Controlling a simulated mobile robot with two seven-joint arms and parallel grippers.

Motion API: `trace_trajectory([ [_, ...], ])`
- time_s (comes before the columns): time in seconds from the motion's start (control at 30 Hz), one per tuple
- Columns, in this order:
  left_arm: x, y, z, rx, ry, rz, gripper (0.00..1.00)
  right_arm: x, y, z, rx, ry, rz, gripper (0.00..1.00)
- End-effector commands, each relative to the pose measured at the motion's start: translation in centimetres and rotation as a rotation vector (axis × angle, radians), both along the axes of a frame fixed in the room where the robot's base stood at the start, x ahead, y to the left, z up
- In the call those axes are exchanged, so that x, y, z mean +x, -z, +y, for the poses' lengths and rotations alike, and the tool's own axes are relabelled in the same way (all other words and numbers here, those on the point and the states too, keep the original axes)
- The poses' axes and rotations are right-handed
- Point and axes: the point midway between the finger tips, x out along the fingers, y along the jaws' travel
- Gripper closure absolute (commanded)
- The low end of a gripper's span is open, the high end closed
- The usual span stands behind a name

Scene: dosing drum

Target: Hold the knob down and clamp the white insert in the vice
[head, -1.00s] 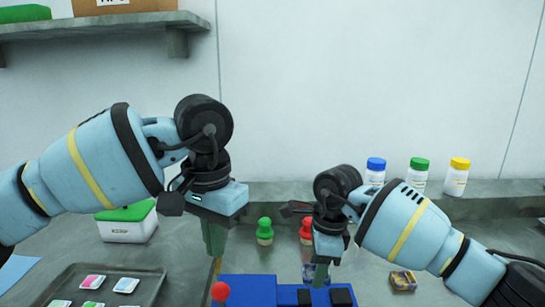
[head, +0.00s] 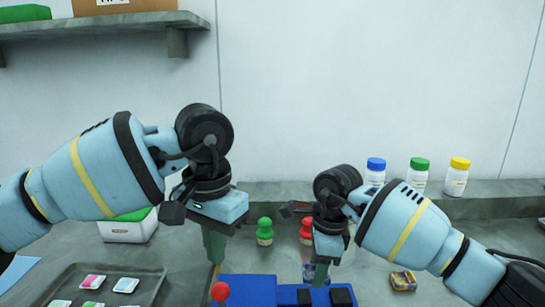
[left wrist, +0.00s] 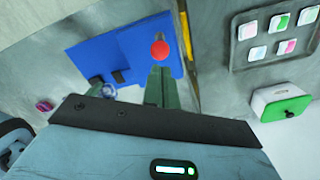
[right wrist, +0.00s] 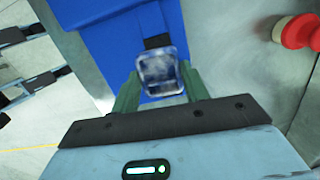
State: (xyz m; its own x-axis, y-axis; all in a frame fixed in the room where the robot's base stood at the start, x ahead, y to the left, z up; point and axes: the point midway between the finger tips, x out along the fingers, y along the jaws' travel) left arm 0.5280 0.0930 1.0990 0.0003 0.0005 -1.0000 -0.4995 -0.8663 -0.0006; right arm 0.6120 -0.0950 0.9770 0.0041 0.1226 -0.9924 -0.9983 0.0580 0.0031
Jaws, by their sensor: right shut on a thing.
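The blue vice (head: 248,289) stands at the bottom centre of the head view, with black jaw pads (head: 342,297) on its right part. The red ball knob (head: 220,291) is at its left; it also shows in the left wrist view (left wrist: 160,50). My left gripper (head: 214,258) is above the knob, with its green fingers together; I see no contact. My right gripper (head: 320,278) is shut on a whitish, blue-mottled insert, clearest in the right wrist view (right wrist: 162,75). The insert is over or beside a black pad of the vice; I cannot tell whether it touches.
A tray (head: 150,285) with several small coloured pieces lies at left, before a green-lidded white box (head: 128,230). A mottled block (head: 403,281) lies at right; three capped bottles (head: 419,178) stand behind.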

Motion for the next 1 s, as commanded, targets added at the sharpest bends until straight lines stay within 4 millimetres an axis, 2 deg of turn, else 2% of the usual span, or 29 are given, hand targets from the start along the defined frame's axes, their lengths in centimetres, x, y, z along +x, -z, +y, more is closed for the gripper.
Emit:
trace_trajectory([
  [0.17, 0.0, 0.9, 0.0, -0.001, 0.001, 0.000, 1.00, 0.0, 0.0, 0.0, 0.000, 0.000, 0.000, 0.77],
  [0.6, 0.0, 1.1, 0.0, 0.000, 0.001, 0.000, 1.00, 0.0, 0.0, 0.0, 0.000, 0.000, 0.000, 0.77],
  [1.0, 0.0, 3.0, 0.0, 0.000, 0.001, 0.001, 1.00, 0.0, 0.0, 0.0, 0.000, 0.000, 0.000, 0.77],
])
